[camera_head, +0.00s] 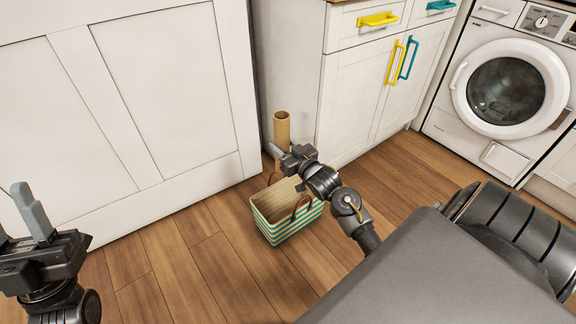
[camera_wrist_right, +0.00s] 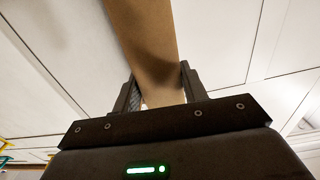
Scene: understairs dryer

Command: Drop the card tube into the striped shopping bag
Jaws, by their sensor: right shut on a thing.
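The card tube (camera_head: 282,129) is a brown cylinder held upright in my right gripper (camera_head: 278,155). In the right wrist view the tube (camera_wrist_right: 143,40) runs up between the two fingers of the right gripper (camera_wrist_right: 158,88), which are shut on it. The striped shopping bag (camera_head: 286,224) stands open on the floor, with green and white stripes and brown handles. The tube is above and behind the bag in the head view; its lower end is hidden behind the gripper. My left gripper (camera_head: 25,215) is at the far left, away from the bag, and its finger gap is unclear.
A white cabinet (camera_head: 347,110) with yellow and teal handles stands just behind and right of the tube. A white panelled front (camera_head: 170,80) is at the left. A washer or dryer (camera_head: 505,90) stands at the right. Wooden floor (camera_head: 215,270) is clear around the bag.

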